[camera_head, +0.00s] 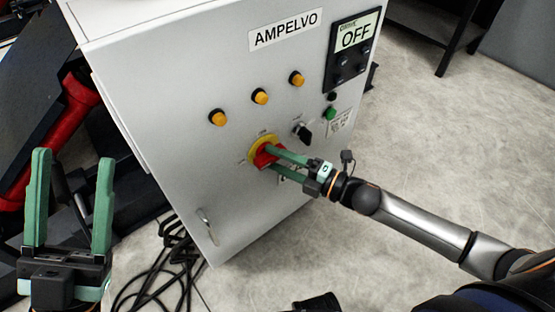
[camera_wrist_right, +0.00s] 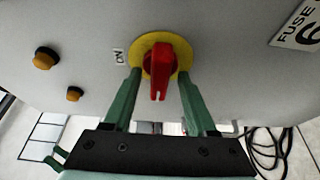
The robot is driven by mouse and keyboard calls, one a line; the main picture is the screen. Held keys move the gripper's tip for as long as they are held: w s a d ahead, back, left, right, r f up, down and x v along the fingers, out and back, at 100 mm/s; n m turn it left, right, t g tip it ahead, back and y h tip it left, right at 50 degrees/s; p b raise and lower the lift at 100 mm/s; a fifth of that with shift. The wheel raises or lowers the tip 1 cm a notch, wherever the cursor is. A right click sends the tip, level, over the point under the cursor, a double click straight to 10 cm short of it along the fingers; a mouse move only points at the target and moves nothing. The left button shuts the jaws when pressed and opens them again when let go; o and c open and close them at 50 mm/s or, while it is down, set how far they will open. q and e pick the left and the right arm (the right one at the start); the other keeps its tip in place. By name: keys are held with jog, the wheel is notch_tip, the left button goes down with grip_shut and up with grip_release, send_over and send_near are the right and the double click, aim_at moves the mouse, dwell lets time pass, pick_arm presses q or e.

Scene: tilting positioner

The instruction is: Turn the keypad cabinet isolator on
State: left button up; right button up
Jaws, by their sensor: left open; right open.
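The grey cabinet (camera_head: 190,60) has a keypad (camera_head: 350,52) at its upper right whose display reads OFF. The isolator is a red handle (camera_wrist_right: 157,68) on a yellow disc (camera_head: 254,143), low on the front. In the right wrist view the handle points down and an ON label (camera_wrist_right: 118,56) lies left of the disc. My right gripper (camera_wrist_right: 159,76) is open, with its green fingers on either side of the handle; gaps show on both sides. Its fingers partly hide the handle in the head view. My left gripper (camera_head: 73,156) is open and empty, left of the cabinet.
Several amber lamps (camera_head: 260,97) cross the front. A black selector switch (camera_head: 302,132) and a green button (camera_head: 330,114) sit right of the isolator. A metal door handle (camera_head: 207,226) is below left. Black cables (camera_head: 165,265) lie on the floor. Open floor lies to the right.

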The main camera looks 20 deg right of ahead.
grip_shut()
dwell(0.5)
